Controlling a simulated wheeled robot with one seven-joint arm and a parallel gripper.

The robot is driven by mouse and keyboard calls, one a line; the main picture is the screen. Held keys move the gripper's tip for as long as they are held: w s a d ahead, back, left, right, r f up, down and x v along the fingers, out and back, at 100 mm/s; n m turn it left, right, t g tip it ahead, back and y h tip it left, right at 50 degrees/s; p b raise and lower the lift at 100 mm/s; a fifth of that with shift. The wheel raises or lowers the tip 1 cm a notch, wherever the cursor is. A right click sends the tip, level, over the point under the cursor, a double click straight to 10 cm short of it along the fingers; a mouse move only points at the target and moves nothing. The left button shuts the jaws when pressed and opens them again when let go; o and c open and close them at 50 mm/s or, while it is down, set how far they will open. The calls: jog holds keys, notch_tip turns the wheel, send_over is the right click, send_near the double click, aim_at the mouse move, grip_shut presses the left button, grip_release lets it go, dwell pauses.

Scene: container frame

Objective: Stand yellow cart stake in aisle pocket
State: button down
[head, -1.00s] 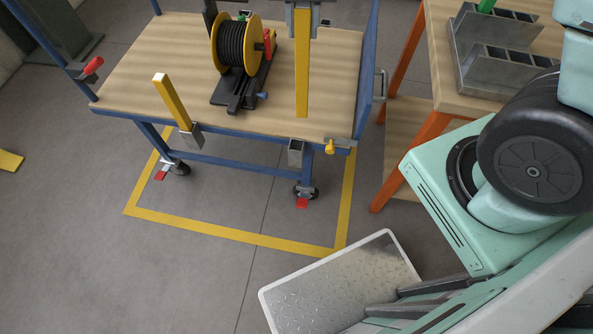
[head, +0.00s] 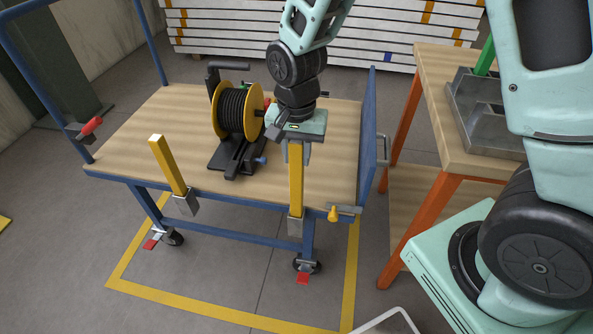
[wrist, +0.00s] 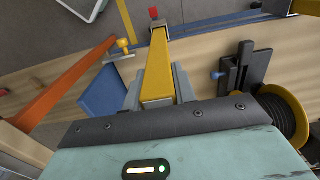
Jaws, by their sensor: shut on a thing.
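My gripper (head: 297,148) is shut on the upper part of a yellow stake (head: 296,180) and holds it upright at the cart's front edge. In the wrist view the stake (wrist: 157,68) runs away from between my gripper's fingers (wrist: 158,88). Its lower end meets the grey metal pocket (head: 295,226) on the right of the front edge. It looks lined up with the pocket mouth, but I cannot tell how deep it sits. A second yellow stake (head: 167,163) leans slightly in the left front pocket (head: 186,204).
A cable reel (head: 238,112) on a black stand is on the wooden cart top (head: 130,140), left of my gripper. A yellow knob (head: 333,214) is just right of the pocket. A blue end panel (head: 369,140) and an orange-legged bench (head: 440,200) are further right.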

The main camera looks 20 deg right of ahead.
aim_at(296, 168)
jog(key=shift+f+b, duration=0.3)
jog(key=shift+f, duration=2.1)
jog(key=c, duration=1.1)
grip_release()
notch_tip(296, 168, up, 12)
jog(key=shift+r+p, duration=0.1)
jog(key=shift+p, duration=0.85)
jog(key=s+a+r+n, duration=0.1)
jog(key=s+a+n, duration=0.1)
jog(key=s+n, duration=0.3)
jog(key=s+a+r+n, duration=0.2)
jog(key=s+n, duration=0.3)
jog(key=s, duration=0.3)
jog(key=s+a+r+n, duration=0.2)
jog(key=s+n, duration=0.3)
jog(key=s, duration=0.2)
jog(key=shift+a+r+y, duration=0.1)
jog(key=shift+y, duration=0.2)
